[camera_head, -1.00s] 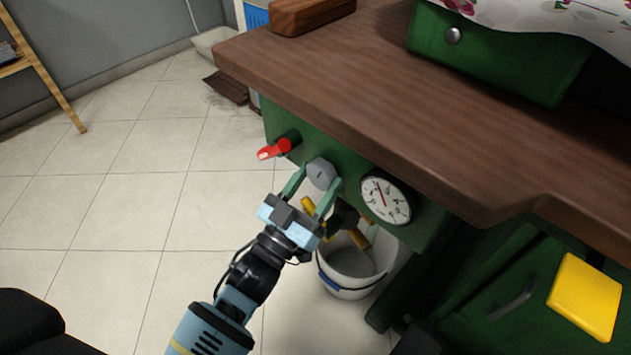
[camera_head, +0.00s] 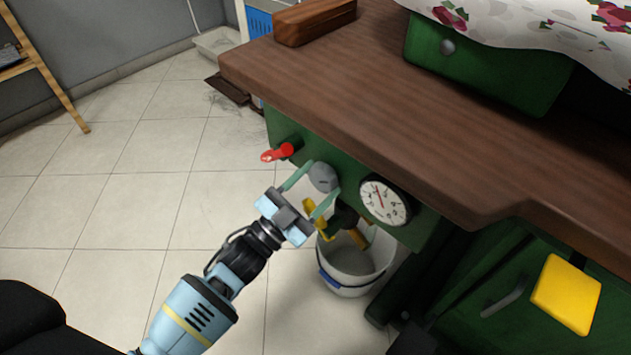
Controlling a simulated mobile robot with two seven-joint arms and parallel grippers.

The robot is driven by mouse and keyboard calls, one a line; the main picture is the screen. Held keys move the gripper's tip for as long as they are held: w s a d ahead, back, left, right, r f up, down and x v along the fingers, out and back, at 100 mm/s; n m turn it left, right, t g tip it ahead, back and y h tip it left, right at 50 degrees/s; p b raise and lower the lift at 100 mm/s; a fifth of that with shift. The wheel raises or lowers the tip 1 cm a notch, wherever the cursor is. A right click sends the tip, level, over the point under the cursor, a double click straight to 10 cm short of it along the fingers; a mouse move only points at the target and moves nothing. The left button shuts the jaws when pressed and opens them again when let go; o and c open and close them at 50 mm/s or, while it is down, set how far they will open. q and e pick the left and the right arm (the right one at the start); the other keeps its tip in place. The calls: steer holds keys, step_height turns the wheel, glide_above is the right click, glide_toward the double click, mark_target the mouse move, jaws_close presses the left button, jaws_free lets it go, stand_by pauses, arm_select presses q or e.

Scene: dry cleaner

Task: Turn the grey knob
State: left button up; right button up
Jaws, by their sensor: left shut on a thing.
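The round grey knob (camera_head: 323,177) sticks out of the front of the green panel (camera_head: 347,166) under the wooden worktop. It sits between a red lever handle (camera_head: 279,152) and a white dial gauge (camera_head: 384,202). My left gripper (camera_head: 319,187) comes in from the lower left with its two green fingers on either side of the knob. It is shut on the grey knob. The fingers partly hide the knob's sides. My right gripper is not in view.
The thick brown worktop (camera_head: 400,130) overhangs the panel. A white bucket (camera_head: 352,268) stands on the floor below, with yellow handles (camera_head: 318,217) just under the gripper. A yellow pad (camera_head: 566,294) is at the right. The tiled floor (camera_head: 120,220) at the left is clear.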

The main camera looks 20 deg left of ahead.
arm_select(q)
steer(key=shift+a+m+g+h+p, duration=0.1)
steer(key=shift+m+g+h+p, duration=0.35)
steer(key=shift+m, duration=1.15)
steer(key=shift+g+h, duration=0.25)
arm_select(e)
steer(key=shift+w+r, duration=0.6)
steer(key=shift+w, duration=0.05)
arm_select(q)
steer(key=shift+m, duration=0.5)
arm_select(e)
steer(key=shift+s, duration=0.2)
arm_select(q)
steer(key=o, duration=1)
steer(key=shift+c, duration=0.2)
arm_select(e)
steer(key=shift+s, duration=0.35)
